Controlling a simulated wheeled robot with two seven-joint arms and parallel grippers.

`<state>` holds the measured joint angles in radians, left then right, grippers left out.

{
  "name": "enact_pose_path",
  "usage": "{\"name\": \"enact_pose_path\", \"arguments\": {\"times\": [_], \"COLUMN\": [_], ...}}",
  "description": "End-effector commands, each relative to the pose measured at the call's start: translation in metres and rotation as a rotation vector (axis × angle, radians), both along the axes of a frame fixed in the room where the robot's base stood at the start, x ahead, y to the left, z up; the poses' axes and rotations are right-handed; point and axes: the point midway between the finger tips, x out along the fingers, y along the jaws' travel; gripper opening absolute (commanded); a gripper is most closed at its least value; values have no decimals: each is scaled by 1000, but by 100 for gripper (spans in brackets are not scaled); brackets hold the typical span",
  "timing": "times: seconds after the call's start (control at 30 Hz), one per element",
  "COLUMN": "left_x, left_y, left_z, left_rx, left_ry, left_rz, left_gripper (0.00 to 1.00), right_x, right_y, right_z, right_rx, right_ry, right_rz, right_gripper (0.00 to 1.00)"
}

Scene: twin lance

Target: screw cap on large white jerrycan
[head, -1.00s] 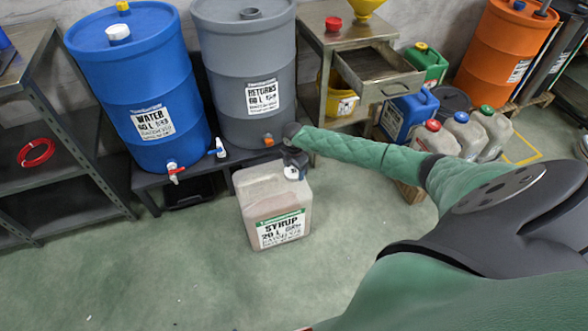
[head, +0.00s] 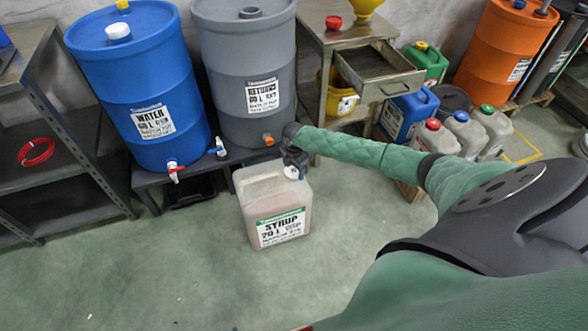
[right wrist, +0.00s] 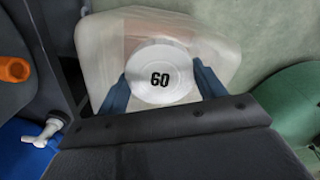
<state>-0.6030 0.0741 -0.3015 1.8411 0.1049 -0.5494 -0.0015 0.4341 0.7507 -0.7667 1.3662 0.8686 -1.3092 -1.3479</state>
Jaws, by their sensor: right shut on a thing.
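The large white jerrycan (head: 262,215), labelled SYRUP 20 L, stands upright on the floor in front of the grey drum. It also shows in the right wrist view (right wrist: 110,45). A round white cap (right wrist: 160,72) marked 60 sits over the jerrycan's top at its right side. My right gripper (head: 293,170) is at that corner from above, with its blue fingers on either side of the cap, shut on it. Whether the cap's thread is engaged with the neck is hidden. My left gripper is out of view.
A blue WATER drum (head: 135,85) and a grey RETURNS drum (head: 245,70) stand on a low dark bench behind the jerrycan. A metal table with an open drawer (head: 378,75) and several smaller cans are to the right. The floor in front is clear.

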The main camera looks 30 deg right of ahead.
Motion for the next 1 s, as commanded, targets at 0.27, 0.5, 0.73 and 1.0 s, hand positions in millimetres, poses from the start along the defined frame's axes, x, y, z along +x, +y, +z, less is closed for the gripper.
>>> {"name": "enact_pose_path", "arguments": {"times": [0.27,0.5,0.73,1.0], "left_x": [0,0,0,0], "left_y": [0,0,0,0], "left_z": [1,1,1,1], "left_rx": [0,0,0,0], "left_ry": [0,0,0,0], "left_rz": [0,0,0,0], "left_gripper": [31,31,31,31], "right_x": [0,0,0,0], "right_y": [0,0,0,0], "right_z": [-2,-2,-2,-2], "right_rx": [0,0,0,0], "right_ry": [0,0,0,0], "right_rz": [0,0,0,0], "right_gripper": [41,94,84,41]}}
